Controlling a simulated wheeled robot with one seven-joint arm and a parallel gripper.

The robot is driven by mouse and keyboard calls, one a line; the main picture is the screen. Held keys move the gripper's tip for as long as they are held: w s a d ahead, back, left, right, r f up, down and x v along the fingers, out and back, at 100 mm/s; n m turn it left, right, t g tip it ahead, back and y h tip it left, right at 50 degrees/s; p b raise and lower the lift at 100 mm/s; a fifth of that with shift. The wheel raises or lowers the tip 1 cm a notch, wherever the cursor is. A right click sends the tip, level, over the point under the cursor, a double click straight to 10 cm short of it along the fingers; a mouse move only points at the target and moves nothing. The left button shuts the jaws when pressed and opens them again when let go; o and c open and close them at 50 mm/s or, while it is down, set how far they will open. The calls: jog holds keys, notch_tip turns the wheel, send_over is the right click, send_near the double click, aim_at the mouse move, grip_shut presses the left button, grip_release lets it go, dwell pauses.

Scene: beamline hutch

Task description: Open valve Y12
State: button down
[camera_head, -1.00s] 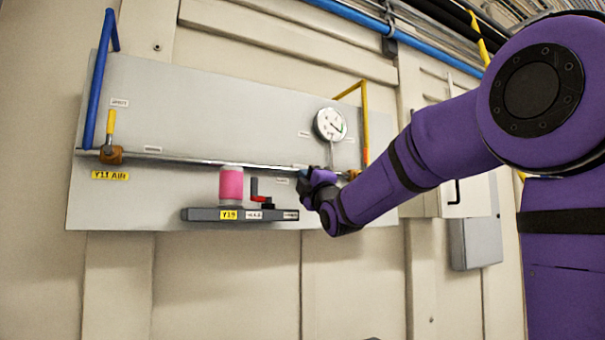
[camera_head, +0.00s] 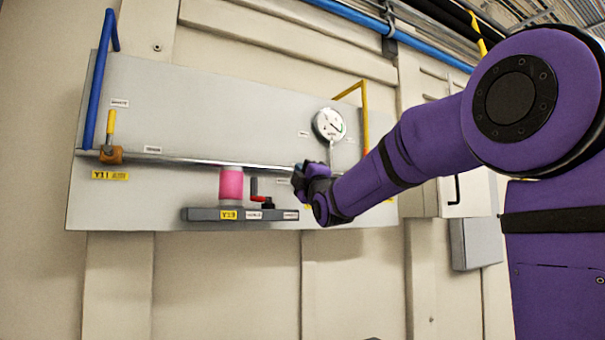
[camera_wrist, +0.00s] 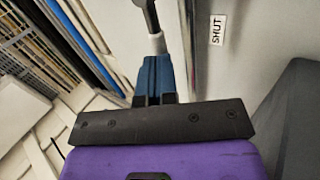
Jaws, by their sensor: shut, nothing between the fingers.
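My gripper (camera_head: 300,180) is in front of the right half of the grey wall panel (camera_head: 160,105), at the height of the horizontal pipe. In the wrist view its blue fingers (camera_wrist: 155,75) are together, with nothing between them. A grey bar with a pale sleeve (camera_wrist: 157,43) shows just beyond the fingertips; I cannot tell whether they touch or whether it is Y12's lever. A label reading SHUT (camera_wrist: 217,30) is to its right. No Y12 tag is readable; my arm hides part of the panel's right side.
A valve with a yellow upright lever (camera_head: 110,127) sits at the left above a Y11 tag (camera_head: 110,175). A round gauge (camera_head: 329,124) is above.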

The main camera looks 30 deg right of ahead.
jog(key=shift+r+m+h, duration=0.15)
jog(key=shift+m+h, duration=0.25)
jog(key=shift+m, duration=0.1)
notch_tip(320, 180, up, 6)
jog(key=d+m+g+h, duration=0.3)
jog(key=m+g+h, duration=0.5)
jog(key=m, duration=1)
jog(key=shift+r+m+h, duration=0.25)
jog(key=shift+m+h, duration=0.05)
jog(key=shift+m, duration=0.1)
jog(key=shift+s, duration=0.1)
